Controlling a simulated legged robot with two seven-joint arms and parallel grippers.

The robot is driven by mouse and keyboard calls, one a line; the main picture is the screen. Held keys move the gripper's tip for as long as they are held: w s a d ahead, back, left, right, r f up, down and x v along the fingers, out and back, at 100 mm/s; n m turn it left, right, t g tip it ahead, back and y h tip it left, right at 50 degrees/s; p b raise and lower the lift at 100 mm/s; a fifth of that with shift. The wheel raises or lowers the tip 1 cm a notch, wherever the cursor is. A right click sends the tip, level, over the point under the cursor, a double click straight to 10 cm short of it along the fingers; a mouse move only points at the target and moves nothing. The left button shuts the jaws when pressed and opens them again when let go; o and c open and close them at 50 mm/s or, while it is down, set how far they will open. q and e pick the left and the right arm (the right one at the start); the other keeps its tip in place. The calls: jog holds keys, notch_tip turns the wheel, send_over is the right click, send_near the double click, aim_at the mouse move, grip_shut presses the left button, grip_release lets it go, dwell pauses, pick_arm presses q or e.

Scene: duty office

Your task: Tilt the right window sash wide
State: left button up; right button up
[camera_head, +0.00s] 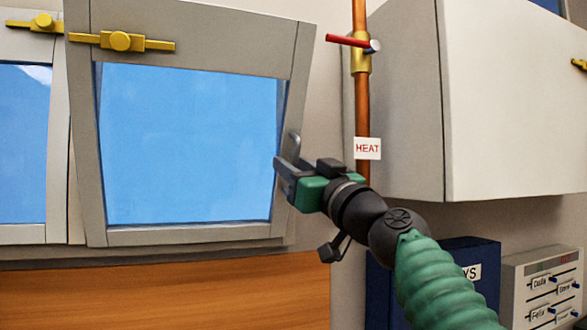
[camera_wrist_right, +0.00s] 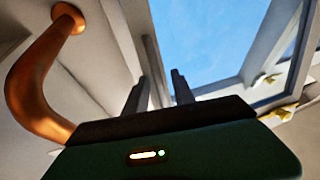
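The right window sash (camera_head: 195,234) has a grey frame around a blue pane. It looks tilted, with its top leaning into the room. A yellow latch (camera_head: 120,41) sits on its top rail. My right gripper (camera_head: 284,160) is at the sash's lower right edge, its fingers pointing left. In the right wrist view the two fingers (camera_wrist_right: 160,92) stand apart, with nothing clearly held between them. Whether a finger touches the sash frame I cannot tell. The sash shows there too, above the fingers (camera_wrist_right: 255,50). My left gripper is not in view.
A copper pipe (camera_head: 361,105) with a red-handled valve (camera_head: 347,40) and HEAT label runs just right of the sash. A white wall cabinet (camera_head: 515,100) juts out at right. Below are a dark blue box (camera_head: 455,255) and a grey panel (camera_head: 545,285). Another sash (camera_head: 58,140) is at left.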

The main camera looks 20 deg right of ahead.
jog(key=shift+f, duration=0.1)
jog(key=b+v, duration=1.1)
jog(key=v, duration=0.5)
jog(key=shift+s+d, duration=0.15)
jog(key=shift+s, duration=0.15)
jog(key=shift+f, duration=0.1)
